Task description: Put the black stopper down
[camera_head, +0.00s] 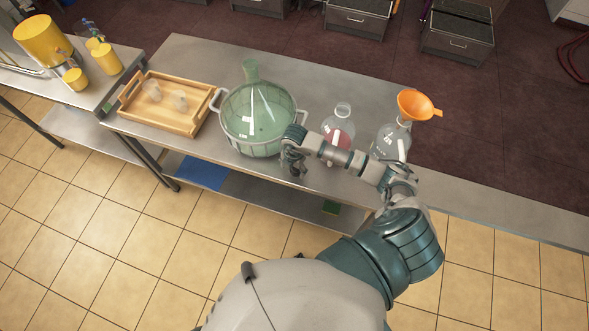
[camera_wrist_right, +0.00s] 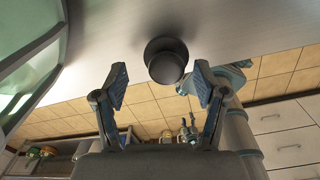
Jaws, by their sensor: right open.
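The black stopper (camera_wrist_right: 167,62) stands on the metal table (camera_wrist_right: 225,28) in the right wrist view. It lies between and slightly beyond the fingertips of my right gripper (camera_wrist_right: 160,80), nearer the right finger. The fingers are spread, with a gap visible on the left; whether the right finger touches the stopper is unclear. In the head view my right gripper (camera_head: 293,162) is low over the table's front edge, right of the green-filled glass pot. The stopper cannot be made out clearly there. My left gripper is not in view.
The glass pot (camera_head: 258,125) stands close left of the gripper. A flask with red liquid (camera_head: 338,132) and a clear bottle (camera_head: 391,141) with an orange funnel (camera_head: 415,105) stand to the right. A wooden tray (camera_head: 165,121) is at the left.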

